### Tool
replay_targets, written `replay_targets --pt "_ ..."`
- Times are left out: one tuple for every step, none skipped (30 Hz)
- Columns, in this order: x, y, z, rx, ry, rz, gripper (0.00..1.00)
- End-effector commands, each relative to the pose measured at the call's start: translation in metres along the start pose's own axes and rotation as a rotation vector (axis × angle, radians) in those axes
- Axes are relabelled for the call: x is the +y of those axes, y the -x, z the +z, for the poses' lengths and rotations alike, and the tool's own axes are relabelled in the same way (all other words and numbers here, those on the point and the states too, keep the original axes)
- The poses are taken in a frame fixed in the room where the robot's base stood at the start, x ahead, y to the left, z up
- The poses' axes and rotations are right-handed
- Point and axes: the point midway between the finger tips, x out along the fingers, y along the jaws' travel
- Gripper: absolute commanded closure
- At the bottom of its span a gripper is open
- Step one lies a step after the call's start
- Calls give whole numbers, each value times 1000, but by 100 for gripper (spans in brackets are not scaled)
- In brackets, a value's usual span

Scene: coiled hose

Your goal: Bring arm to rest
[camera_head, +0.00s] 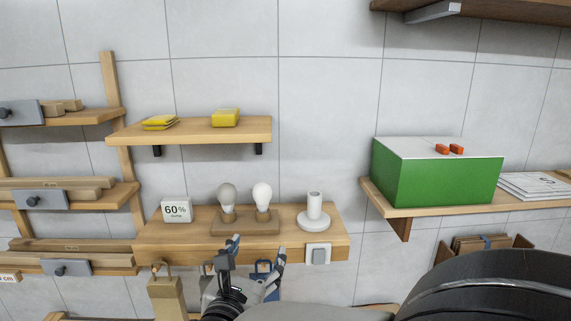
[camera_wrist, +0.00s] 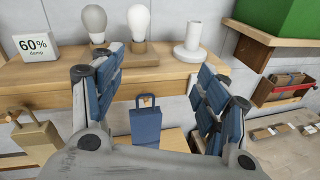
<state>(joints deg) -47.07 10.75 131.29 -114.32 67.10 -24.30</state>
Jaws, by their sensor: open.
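My gripper (camera_wrist: 152,95) is open and empty, with its two blue-padded fingers spread wide in the wrist view. In the head view my gripper (camera_head: 258,246) is in front of the front edge of the wooden shelf (camera_head: 190,250), below the two bulbs. The shelf carries a grey bulb (camera_head: 227,195) and a white bulb (camera_head: 262,195) in a wooden holder (camera_head: 245,228). A blue padlock-shaped block (camera_wrist: 146,124) shows between the fingers, beyond them and apart from them. My arm covers part of the lower head view.
A "60%" sign (camera_head: 176,210) and a white cylinder on a round base (camera_head: 314,212) stand on the shelf. A tan padlock-shaped block (camera_head: 165,295) is lower left. A green box (camera_head: 437,176) sits on the right shelf. An upper shelf (camera_head: 195,131) holds yellow items.

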Motion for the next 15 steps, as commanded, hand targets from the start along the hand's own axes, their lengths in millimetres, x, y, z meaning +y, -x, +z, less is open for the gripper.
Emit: replay_targets --pt "-20 -3 -1 7 -42 -50 32" --pt "-30 -4 -1 13 -67 -79 32" --pt "-48 -6 -2 22 -108 -127 32" --pt "-61 -6 -3 28 -139 -162 32" --pt "-75 -6 -4 34 -174 -202 32" --pt "-96 -5 -6 43 -226 -259 32" --pt "-112 -4 -8 49 -271 -305 32" --pt "-131 -1 -11 56 -322 -357 32" --pt "-157 4 -16 66 -399 -432 32" --pt "-179 10 -22 73 -465 -495 32" --pt "-200 17 -29 78 -537 -561 32" --pt "-227 28 -39 85 -642 -650 32" --pt "-246 39 -49 90 -725 -718 32" --pt "-264 50 -59 93 -814 -786 32" --pt "-284 67 -74 96 -937 -876 32"
